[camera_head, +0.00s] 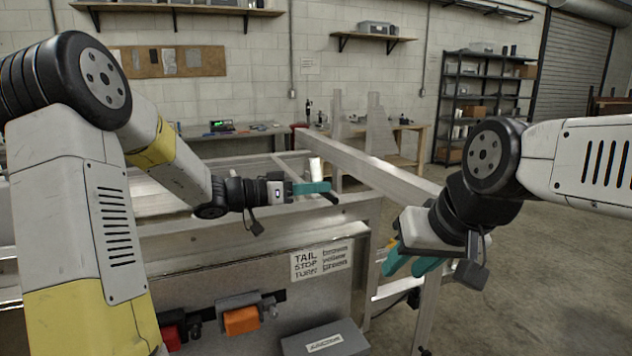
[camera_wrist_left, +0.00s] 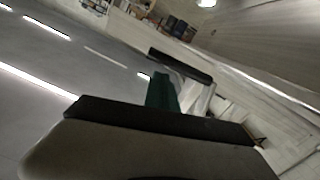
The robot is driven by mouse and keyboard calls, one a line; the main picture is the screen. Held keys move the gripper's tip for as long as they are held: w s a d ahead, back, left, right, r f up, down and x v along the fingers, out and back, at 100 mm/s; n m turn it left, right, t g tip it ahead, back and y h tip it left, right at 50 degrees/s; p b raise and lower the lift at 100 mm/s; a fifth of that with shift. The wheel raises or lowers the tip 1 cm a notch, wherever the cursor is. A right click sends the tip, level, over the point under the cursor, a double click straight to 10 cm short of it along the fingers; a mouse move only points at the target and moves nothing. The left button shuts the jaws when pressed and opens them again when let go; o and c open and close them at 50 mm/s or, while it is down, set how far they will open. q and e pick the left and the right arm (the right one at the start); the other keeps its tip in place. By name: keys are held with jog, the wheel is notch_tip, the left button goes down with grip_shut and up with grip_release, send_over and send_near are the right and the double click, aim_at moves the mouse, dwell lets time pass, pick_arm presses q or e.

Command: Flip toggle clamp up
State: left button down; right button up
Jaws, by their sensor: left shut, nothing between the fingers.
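My left gripper (camera_head: 314,188) is shut and empty, with its teal fingers over the top rail of the trailer frame. A black bar (camera_head: 331,197) shows at its fingertips; it looks like the toggle clamp's handle, but the clamp body is not clear. In the left wrist view, the teal fingers (camera_wrist_left: 160,92) point toward a black bar (camera_wrist_left: 182,66) with a pale metal part beside it. I cannot tell whether they touch. My right gripper (camera_head: 408,260) points down and left, beside the trailer's right side, its two teal fingers apart and nothing visible between them.
The aluminium trailer frame (camera_head: 365,160) fills the middle. A white cylinder (camera_head: 315,168) stands close behind my left gripper. Open floor (camera_head: 540,270) lies right.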

pick_arm(q)
jog(key=shift+s+d+f, duration=0.1)
jog(key=shift+s+f, duration=0.05)
jog(key=shift+f, duration=0.2)
jog(key=shift+s+f, duration=0.1)
jog(key=shift+f, duration=0.2)
jog(key=s+a+r, duration=0.3)
jog(key=a+r, duration=0.2)
jog(key=a, duration=0.5)
jog(key=shift+s, duration=0.35)
